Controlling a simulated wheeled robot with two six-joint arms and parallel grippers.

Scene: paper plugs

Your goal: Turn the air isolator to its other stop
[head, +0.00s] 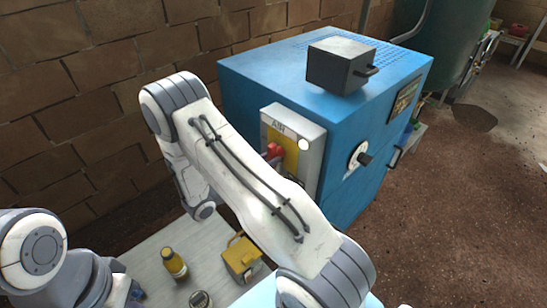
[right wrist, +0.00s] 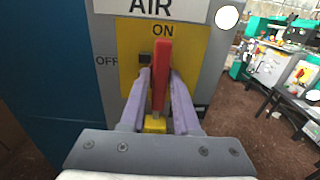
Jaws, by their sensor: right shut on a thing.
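The air isolator is a grey box (head: 311,168) with a yellow plate and an AIR label, on the side of the blue machine. Its red handle (head: 273,151) also shows in the right wrist view (right wrist: 162,70). There the handle stands nearly upright, its top just under the word ON; OFF is printed to the left. My right gripper (right wrist: 159,80) is shut on the red handle, with a pale purple finger on each side. In the head view my right arm hides most of that gripper. Only links of my left arm show at lower left; its gripper is not visible.
The blue machine (head: 240,95) carries a dark box (head: 335,67) on top and a black knob on a white dial (head: 358,155). A pale bench (head: 150,250) below holds a yellow bottle (head: 173,263) and a yellow case (head: 242,258). Brown floor lies open at right.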

